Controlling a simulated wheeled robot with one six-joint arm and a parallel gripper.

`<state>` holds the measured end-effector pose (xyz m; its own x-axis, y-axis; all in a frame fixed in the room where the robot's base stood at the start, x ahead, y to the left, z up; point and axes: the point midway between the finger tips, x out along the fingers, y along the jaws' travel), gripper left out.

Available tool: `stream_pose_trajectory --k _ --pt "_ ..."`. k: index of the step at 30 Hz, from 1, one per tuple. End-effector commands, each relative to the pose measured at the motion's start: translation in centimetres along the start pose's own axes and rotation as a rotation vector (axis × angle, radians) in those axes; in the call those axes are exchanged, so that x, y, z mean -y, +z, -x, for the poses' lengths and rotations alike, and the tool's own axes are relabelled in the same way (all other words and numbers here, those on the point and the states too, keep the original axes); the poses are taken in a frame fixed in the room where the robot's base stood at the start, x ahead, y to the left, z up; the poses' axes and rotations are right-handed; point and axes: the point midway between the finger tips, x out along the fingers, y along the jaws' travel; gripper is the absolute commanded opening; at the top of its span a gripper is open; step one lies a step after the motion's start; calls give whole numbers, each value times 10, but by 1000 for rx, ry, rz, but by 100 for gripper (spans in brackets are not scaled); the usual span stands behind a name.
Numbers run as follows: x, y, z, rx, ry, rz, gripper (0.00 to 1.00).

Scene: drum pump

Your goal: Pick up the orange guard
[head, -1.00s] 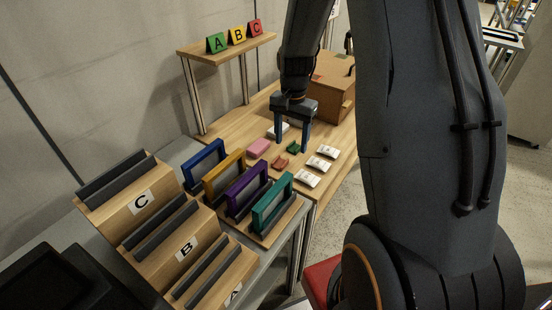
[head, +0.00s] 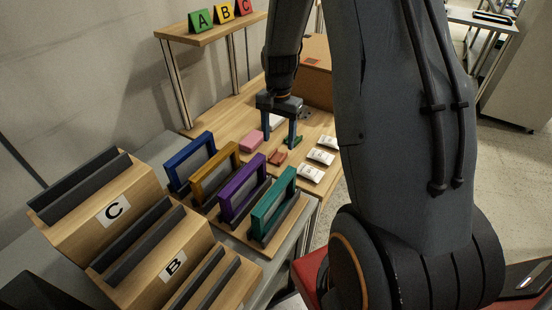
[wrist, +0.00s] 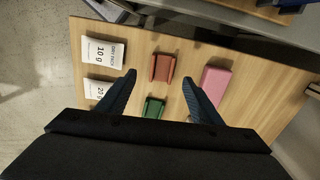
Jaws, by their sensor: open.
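The orange guard is a small rust-orange, channel-shaped piece (head: 277,157) lying on the wooden table. In the wrist view it (wrist: 162,67) sits just beyond my fingertips, roughly centred between them. My gripper (head: 279,143) points down above the table, open and empty; its two blue fingers spread wide in the wrist view (wrist: 158,79). A similar green piece (wrist: 153,108) lies between the fingers, nearer the palm. In the head view the right finger partly hides the green piece (head: 296,140). I cannot tell the exact height of the fingertips.
A pink block (wrist: 215,84) lies right of the orange piece; white labelled packets (wrist: 103,51) lie left. Blue, amber (head: 215,172), purple and teal frames stand in front of the table. A brown box (head: 314,70) stands behind my gripper.

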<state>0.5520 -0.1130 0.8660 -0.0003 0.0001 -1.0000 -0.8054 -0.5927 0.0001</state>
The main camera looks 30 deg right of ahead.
Motion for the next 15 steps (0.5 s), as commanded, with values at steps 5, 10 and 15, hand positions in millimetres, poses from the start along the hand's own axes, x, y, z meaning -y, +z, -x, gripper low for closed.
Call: stream_pose_trajectory --k 5,10,15 --pt "-1 0 -16 1 1 -1 59" --pt "1 0 -28 3 2 1 59" --pt "5 -2 -47 3 3 2 59"
